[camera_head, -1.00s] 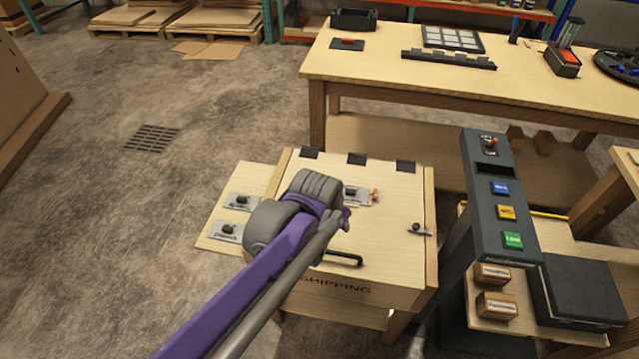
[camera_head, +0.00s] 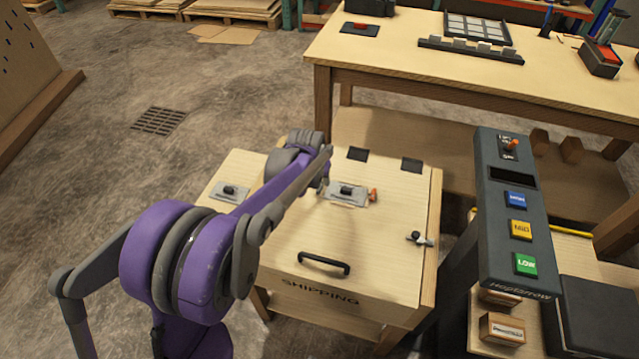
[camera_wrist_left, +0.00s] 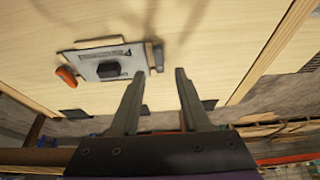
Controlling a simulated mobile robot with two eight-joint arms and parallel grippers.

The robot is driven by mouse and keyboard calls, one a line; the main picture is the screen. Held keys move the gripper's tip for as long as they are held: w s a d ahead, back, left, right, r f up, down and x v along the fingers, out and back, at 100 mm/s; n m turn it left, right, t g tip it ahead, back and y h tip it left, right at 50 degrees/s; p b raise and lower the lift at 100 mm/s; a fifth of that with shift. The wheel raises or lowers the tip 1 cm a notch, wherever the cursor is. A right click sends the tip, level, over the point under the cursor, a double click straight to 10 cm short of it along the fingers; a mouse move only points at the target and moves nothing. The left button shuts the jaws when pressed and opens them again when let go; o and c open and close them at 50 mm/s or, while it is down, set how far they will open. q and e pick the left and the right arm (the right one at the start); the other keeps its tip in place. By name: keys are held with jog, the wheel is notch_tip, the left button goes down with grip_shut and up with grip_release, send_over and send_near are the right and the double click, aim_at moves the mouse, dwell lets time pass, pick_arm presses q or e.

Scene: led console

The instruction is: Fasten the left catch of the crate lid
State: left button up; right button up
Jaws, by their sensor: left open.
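The pale wooden crate lid (camera_head: 385,265) is closed, with a black handle (camera_head: 323,262) near its front. A metal catch (camera_head: 420,239) sits at the lid's right edge. The left catch cannot be made out; my left arm covers the lid's left edge. My left gripper (camera_wrist_left: 158,73) is open and empty above the lid. In the head view its fingers are hidden behind my arm. In the left wrist view, a metal plate with a black knob (camera_wrist_left: 109,69) and an orange tab (camera_wrist_left: 66,77) lies beside the fingers. My right gripper is not in view.
A dark console (camera_head: 513,215) with blue, yellow and green buttons stands right of the crate. A workbench (camera_head: 390,62) stands behind. A side board with a knobbed plate (camera_head: 230,192) is left of the crate. Open floor lies further left.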

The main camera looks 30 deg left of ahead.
aim_at(320, 185)
pick_arm(q)
jog(key=shift+x, duration=1.55)
jog(key=shift+r, duration=0.1)
jog(key=shift+c, duration=0.3)
grip_shut()
